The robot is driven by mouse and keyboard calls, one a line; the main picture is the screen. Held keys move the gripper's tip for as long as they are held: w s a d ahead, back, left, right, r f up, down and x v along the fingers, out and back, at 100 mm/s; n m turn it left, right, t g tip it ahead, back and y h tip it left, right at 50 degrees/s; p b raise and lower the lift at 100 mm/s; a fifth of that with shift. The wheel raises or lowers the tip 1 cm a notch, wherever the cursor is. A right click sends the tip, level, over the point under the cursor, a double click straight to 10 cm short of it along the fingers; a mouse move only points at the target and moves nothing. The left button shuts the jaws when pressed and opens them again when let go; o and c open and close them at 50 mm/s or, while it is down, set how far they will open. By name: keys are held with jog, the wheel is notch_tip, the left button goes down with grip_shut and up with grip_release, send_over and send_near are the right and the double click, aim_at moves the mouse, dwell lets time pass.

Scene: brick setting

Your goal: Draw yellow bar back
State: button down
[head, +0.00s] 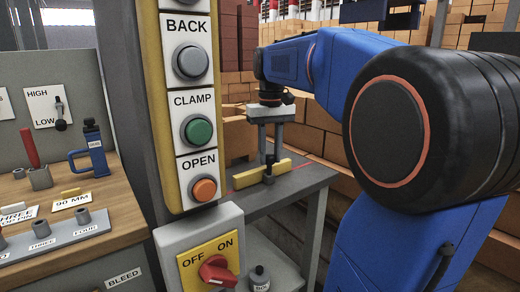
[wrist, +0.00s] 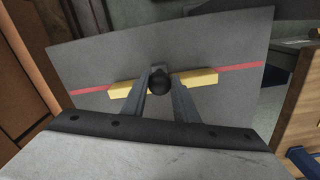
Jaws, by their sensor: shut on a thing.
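The yellow bar (head: 284,168) lies on a grey table (head: 310,180), along a red line. A dark upright knob (head: 269,165) stands at its middle. In the wrist view the bar (wrist: 203,78) shows on both sides of the round black knob (wrist: 159,82). My gripper (wrist: 160,80) has its two fingers down on either side of the knob and is shut on it. In the head view my gripper (head: 267,150) reaches down to the knob from above. The fingers hide the middle of the bar.
A yellow control post with BACK, CLAMP and OPEN buttons (head: 199,133) stands left of the grey table. A red rotary switch (head: 217,271) is below it. A wooden bench (head: 80,215) with tools is at the left. Brick stacks (head: 325,118) stand behind the table.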

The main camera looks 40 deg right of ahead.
jog(key=shift+s, duration=0.7)
jog(key=c, duration=1.4)
grip_release()
jog(key=shift+s, duration=0.15)
jog(key=shift+r, duration=0.1)
notch_tip(320, 180, up, 17)
jog(key=shift+r, duration=0.15)
